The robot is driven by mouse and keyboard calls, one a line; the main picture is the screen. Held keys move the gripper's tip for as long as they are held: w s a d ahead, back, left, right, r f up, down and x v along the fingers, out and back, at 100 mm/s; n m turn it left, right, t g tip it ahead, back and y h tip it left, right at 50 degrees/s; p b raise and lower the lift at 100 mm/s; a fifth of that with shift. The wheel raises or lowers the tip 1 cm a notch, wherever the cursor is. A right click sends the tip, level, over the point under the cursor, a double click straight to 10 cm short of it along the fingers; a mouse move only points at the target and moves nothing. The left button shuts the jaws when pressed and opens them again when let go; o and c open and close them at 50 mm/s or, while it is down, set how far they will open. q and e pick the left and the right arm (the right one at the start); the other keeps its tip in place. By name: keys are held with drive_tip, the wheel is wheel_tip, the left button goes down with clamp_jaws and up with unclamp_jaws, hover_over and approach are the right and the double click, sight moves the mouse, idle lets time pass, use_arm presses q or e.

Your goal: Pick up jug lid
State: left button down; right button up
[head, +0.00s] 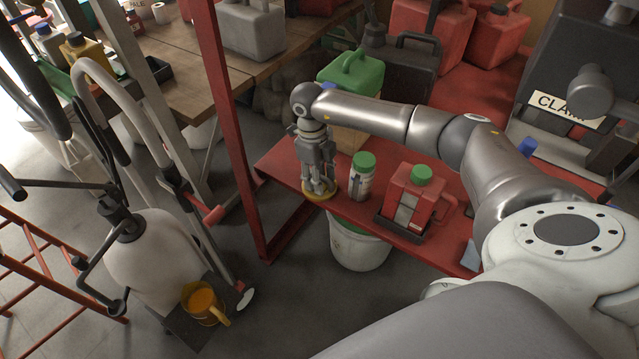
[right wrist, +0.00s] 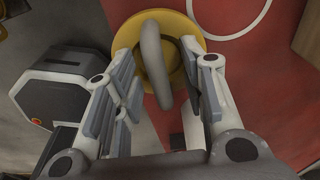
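The jug lid (right wrist: 128,32) is a yellow disc with a curved grey handle (right wrist: 152,60), lying on the red shelf. In the head view its yellow rim (head: 308,194) shows at the shelf's left front edge, mostly hidden under my right gripper (head: 319,186). That gripper points down over the lid. In the right wrist view my right gripper (right wrist: 164,78) is open, one finger on each side of the handle, with visible gaps to it. A yellow jug (head: 203,303) with orange contents stands low at the left. My left gripper is not in view.
A red post (head: 225,110) rises to the left. A white bucket (head: 358,248) is below the shelf.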

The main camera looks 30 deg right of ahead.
clamp_jaws()
drive_tip(key=shift+r, duration=0.15)
